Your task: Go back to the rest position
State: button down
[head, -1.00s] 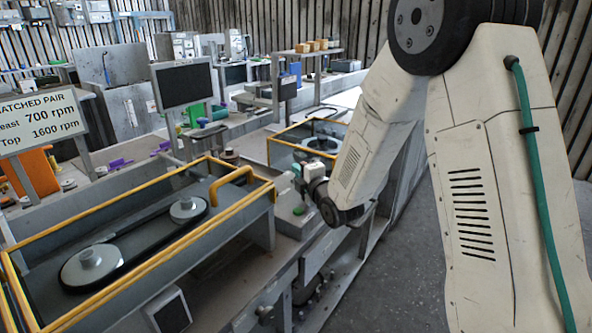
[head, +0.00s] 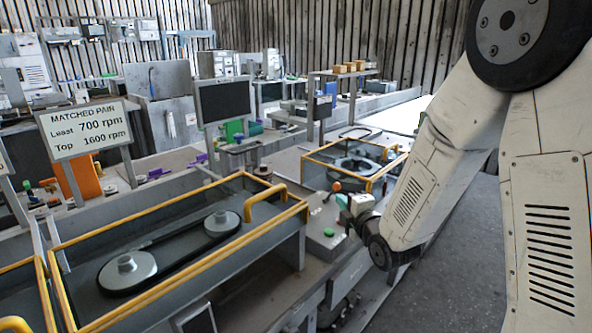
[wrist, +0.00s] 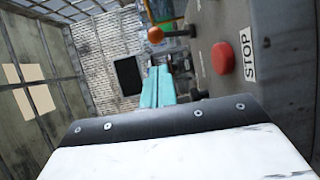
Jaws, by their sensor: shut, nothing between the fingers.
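My gripper (head: 341,202) is at the end of my pale arm, above the grey machine bench, just right of the near yellow-framed belt guard (head: 180,205). In the wrist view its teal fingers (wrist: 157,88) are together with nothing between them. No held object shows. A lever with an orange knob (head: 337,186) stands just behind the gripper; the knob also shows in the wrist view (wrist: 155,34). A red button (wrist: 223,58) beside a STOP label (wrist: 249,55) lies to the right of the fingers in the wrist view.
A second yellow-framed guard (head: 352,165) sits behind my gripper. A dark monitor (head: 222,101) and a "MATCHED PAIR" sign (head: 88,130) stand over the bench. A green button (head: 328,232) is on the panel below the gripper. Bare floor (head: 455,240) lies right of the bench.

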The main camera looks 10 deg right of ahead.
jog(key=shift+s+d+r+m+g, duration=0.1)
jog(key=shift+d+r+m+g, duration=0.1)
jog(key=shift+r+m+g, duration=0.25)
jog(key=s+d+r+m+g+h, duration=0.1)
jog(key=s+r+m+g, duration=0.2)
jog(key=s, duration=0.9)
jog(key=s+d+r+m+g+h, duration=0.1)
jog(key=s+d+r+m+g, duration=0.1)
jog(key=s+m+g, duration=0.4)
jog(key=s+d+r+m+g+h, duration=0.1)
jog(key=s+r+m+g, duration=0.2)
jog(key=s+m, duration=0.7)
jog(key=s+g, duration=0.2)
jog(key=s, duration=0.8)
jog(key=shift+d+r+g+h, duration=0.15)
jog(key=shift+r+g+h, duration=0.15)
jog(key=shift+g, duration=0.05)
jog(key=shift+m, duration=0.25)
